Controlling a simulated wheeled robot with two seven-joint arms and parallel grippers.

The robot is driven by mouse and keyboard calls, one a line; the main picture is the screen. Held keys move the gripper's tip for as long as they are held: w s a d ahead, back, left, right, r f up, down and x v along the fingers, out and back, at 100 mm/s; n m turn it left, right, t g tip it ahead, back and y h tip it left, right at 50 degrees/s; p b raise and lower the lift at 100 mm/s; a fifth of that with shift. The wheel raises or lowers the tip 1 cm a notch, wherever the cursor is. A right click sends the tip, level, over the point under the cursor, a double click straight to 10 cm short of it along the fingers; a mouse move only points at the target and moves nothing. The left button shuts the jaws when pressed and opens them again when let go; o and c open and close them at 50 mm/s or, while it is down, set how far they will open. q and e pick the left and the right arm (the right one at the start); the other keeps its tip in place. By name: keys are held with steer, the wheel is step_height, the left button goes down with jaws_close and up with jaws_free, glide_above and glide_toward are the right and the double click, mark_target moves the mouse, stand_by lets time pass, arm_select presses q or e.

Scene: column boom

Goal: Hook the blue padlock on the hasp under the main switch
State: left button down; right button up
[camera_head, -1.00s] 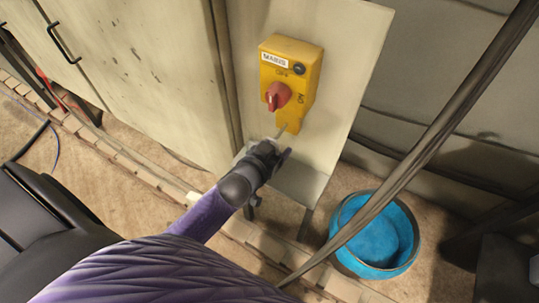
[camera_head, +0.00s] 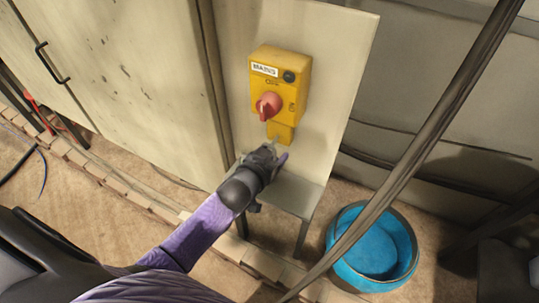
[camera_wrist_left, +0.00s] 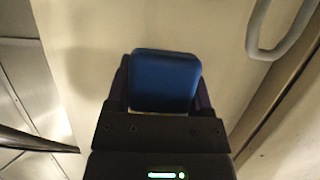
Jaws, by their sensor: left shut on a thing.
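The yellow main switch box (camera_head: 281,80) with a red knob (camera_head: 269,105) is on a pale upright panel. A yellow hasp tab (camera_head: 281,133) hangs under it. My left gripper (camera_head: 272,153) is just below the tab, in front of the panel. In the left wrist view it is shut on the blue padlock (camera_wrist_left: 165,80), whose blue body shows between the fingers. The shackle is not clear in either view, and I cannot tell whether it touches the tab. My right gripper is not in view.
A pale cabinet (camera_head: 130,75) with a dark handle stands at the left. A blue bucket (camera_head: 372,245) stands on the floor at the lower right. A dark slanting pole (camera_head: 420,150) crosses the right side. A grey curved bar (camera_wrist_left: 283,35) shows in the wrist view.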

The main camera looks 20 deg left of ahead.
arm_select(q)
steer(key=shift+s+f, duration=0.15)
steer(key=shift+f, duration=0.25)
jaws_free()
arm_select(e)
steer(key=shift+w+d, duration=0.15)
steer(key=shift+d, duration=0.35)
